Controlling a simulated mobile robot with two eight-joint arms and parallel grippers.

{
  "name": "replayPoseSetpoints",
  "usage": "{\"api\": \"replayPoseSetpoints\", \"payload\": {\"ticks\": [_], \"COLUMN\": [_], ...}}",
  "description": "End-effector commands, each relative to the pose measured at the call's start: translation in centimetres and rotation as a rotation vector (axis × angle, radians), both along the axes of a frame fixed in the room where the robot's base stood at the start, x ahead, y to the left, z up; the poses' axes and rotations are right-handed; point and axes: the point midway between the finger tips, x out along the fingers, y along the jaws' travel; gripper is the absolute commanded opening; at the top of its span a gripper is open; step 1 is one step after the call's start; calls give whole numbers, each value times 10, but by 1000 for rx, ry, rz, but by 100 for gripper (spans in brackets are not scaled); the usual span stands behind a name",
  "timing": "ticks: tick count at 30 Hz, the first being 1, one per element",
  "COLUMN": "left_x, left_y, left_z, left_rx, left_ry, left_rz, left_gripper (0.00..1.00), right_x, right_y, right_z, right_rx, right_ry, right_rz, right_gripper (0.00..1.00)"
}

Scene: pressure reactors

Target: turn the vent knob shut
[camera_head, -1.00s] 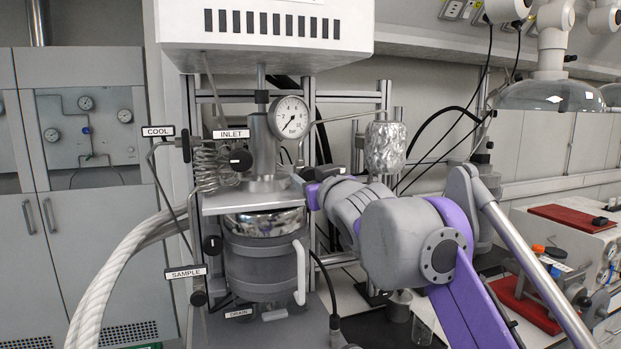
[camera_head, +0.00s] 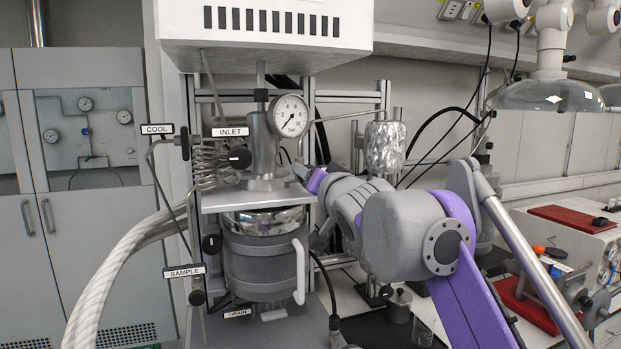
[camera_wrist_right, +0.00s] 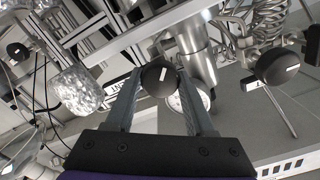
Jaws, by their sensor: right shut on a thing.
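In the right wrist view, the black round knob (camera_wrist_right: 157,76) with a short white mark sits between the fingertips of my right gripper (camera_wrist_right: 160,80), which is shut on it. I take it for the vent knob; no vent label shows. In the head view, my right gripper (camera_head: 303,173) reaches from the right to the right side of the reactor head (camera_head: 263,150), and the knob is hidden there. The reactor vessel (camera_head: 262,262) stands below the head plate. My left gripper is in neither view.
The inlet knob (camera_head: 239,158) is on the left of the head, near the coil (camera_head: 207,165). The pressure gauge (camera_head: 291,116) is just above my gripper. A foil-wrapped cylinder (camera_head: 384,148) and metal frame stand behind my arm. The sample valve (camera_head: 197,297) is lower left.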

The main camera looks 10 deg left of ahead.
Motion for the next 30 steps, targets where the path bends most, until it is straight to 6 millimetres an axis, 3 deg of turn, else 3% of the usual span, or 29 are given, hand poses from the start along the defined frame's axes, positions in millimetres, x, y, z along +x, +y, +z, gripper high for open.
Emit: {"api": "replayPoseSetpoints", "payload": {"ticks": [18, 30], "left_x": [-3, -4], "left_y": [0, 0], "left_z": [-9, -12], "left_rx": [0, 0], "left_ry": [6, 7], "left_rz": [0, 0], "left_gripper": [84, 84], "right_x": [0, 1], "right_y": [-1, -1], "right_z": [-2, -2], "right_rx": [524, 751], "right_ry": [239, 342], "right_rz": [0, 0], "right_gripper": [0, 0]}}
